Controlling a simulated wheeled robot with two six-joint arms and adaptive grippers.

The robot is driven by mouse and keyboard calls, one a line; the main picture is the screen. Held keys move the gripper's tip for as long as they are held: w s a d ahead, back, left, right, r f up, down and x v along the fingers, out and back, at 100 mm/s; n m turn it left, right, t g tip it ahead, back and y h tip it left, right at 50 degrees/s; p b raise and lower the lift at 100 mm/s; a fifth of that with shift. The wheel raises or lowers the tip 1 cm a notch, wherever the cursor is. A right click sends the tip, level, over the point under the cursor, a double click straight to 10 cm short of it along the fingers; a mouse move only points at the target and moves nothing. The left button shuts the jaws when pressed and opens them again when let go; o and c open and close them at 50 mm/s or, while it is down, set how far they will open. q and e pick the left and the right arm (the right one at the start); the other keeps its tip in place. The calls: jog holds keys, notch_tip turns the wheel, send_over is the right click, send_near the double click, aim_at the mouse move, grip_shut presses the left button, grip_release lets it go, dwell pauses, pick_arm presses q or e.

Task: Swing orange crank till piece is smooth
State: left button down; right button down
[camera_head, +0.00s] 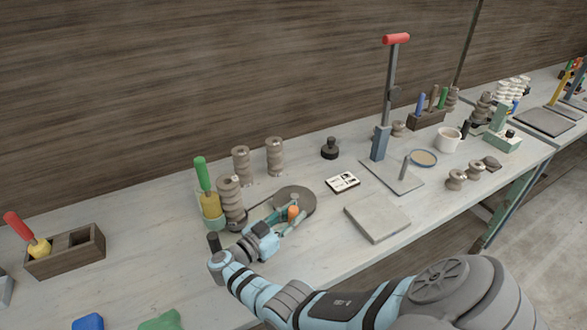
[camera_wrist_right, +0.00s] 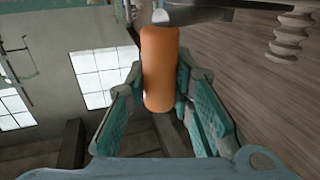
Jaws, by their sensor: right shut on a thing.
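The orange crank handle (camera_head: 293,212) stands at a flat grey round disc (camera_head: 300,197) on the workbench in the head view. My right gripper (camera_head: 287,217) reaches it from the lower left and is shut around it. In the right wrist view the orange handle (camera_wrist_right: 160,68) is upright between the two teal fingers. A ridged grey-brown clay piece (camera_head: 230,205) stands just left of the disc. Similar ridged pieces (camera_head: 241,165) and (camera_head: 274,156) stand behind. Which piece the crank works on is not clear. My left gripper is not in view.
A green-handled tool (camera_head: 202,175) stands in a pot beside the ridged piece. A small card (camera_head: 342,182) and a square slab (camera_head: 377,220) lie right of the disc. A tall red-handled lever press (camera_head: 388,100) stands farther right. A wooden block (camera_head: 65,262) holds a red-handled tool.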

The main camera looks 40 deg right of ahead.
jog(key=shift+w+r, duration=0.1)
jog(key=shift+r, duration=0.05)
jog(key=c, duration=1.6)
grip_release()
jog(key=shift+o, duration=1.2)
jog(key=shift+d+f, duration=0.1)
jog(key=shift+f, duration=0.1)
jog(key=a, duration=0.7)
jog(key=shift+a, duration=0.3)
